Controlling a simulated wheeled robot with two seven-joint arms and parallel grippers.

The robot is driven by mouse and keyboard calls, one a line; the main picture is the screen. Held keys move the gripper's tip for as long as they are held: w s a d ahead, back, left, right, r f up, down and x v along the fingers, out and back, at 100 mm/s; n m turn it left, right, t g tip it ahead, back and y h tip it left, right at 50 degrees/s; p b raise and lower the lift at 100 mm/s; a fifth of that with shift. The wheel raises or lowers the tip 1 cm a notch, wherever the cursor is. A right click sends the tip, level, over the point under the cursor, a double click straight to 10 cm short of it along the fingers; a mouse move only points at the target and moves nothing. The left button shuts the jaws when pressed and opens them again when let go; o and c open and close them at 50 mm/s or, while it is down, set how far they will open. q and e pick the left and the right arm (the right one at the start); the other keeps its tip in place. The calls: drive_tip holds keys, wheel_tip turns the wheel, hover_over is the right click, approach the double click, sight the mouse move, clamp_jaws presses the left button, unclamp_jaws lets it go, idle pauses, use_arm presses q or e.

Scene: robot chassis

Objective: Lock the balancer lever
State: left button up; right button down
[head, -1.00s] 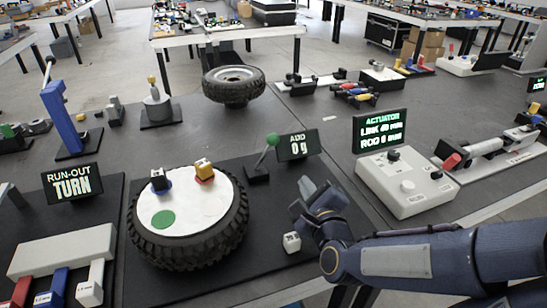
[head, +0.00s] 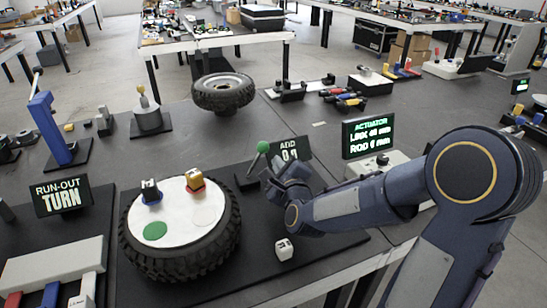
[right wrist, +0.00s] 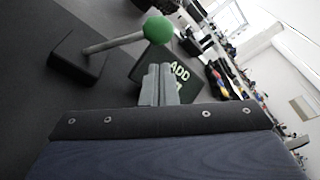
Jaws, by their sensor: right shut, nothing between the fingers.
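The balancer lever has a green ball knob (head: 263,146) on a thin rod above a black base (head: 246,176), behind the right side of the tyre. The rod leans to the right in the right wrist view, where the knob (right wrist: 158,29) is clear. My right gripper (head: 278,178) is shut and empty, just right of the lever and in front of the ADD display (head: 290,149). Its closed fingers (right wrist: 158,84) lie below the knob in the right wrist view, apparently apart from it. My left gripper is not in view.
The tyre (head: 180,262) carries a white disc with a blue-based weight (head: 151,191), a yellow-and-red weight (head: 195,181) and a green spot (head: 155,231). A white cube (head: 284,249) lies on the black mat. The actuator display (head: 368,135) stands right, its box partly hidden by my arm.

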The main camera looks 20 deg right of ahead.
drive_tip(key=shift+w+a+r, duration=0.2)
drive_tip(key=shift+w, duration=0.2)
drive_tip(key=shift+w+a+r, duration=0.2)
drive_tip(key=shift+w, duration=0.15)
drive_tip(key=shift+a+r+n, duration=0.2)
drive_tip(key=shift+a+n, duration=0.05)
drive_tip(key=shift+n, duration=0.05)
